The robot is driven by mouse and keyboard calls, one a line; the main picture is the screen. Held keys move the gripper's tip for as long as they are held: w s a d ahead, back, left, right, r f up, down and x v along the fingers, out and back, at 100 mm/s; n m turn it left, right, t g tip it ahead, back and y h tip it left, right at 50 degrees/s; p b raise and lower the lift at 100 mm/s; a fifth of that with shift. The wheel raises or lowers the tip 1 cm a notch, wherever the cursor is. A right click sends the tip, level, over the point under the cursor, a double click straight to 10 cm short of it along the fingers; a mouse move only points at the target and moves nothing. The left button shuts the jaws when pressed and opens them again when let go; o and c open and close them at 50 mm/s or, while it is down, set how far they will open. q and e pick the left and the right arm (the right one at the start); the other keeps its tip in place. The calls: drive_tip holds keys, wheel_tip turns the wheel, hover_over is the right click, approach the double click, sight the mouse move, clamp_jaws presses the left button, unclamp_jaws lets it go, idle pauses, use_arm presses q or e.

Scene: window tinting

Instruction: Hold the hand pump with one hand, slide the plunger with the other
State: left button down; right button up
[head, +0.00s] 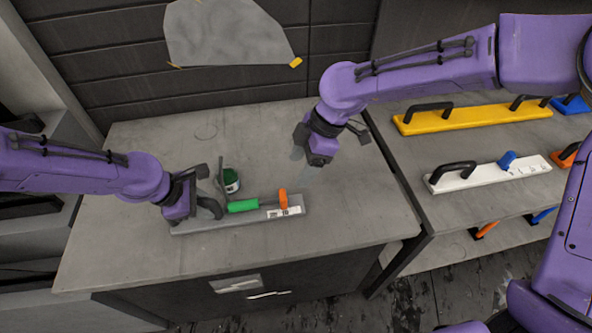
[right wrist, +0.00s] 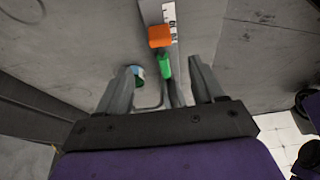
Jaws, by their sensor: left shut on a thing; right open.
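The hand pump is a long grey bar (head: 240,218) lying on the workbench, with a green barrel (head: 243,206) and an orange plunger knob (head: 283,198) at its right end. My left gripper (head: 207,195) is shut at the left end of the pump, on what looks like its black handle, which the fingers partly hide. My right gripper (head: 308,166) is open and empty, above the bench, behind and right of the orange knob. In the right wrist view, the orange knob (right wrist: 159,36) and green barrel (right wrist: 165,66) show beyond and between the open fingers (right wrist: 163,80).
A small green-and-white can (head: 231,181) stands just behind the pump. The grey workbench (head: 350,205) is otherwise mostly clear. A shelf at the right holds a yellow bar (head: 470,116) and a white bar (head: 488,176), both with black handles. A grey sheet (head: 225,35) hangs on the wall.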

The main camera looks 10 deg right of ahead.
use_arm(q)
drive_tip(key=shift+c, duration=1.1)
unclamp_jaws()
drive_tip(key=shift+v, duration=3.05)
drive_tip(key=shift+r, duration=3)
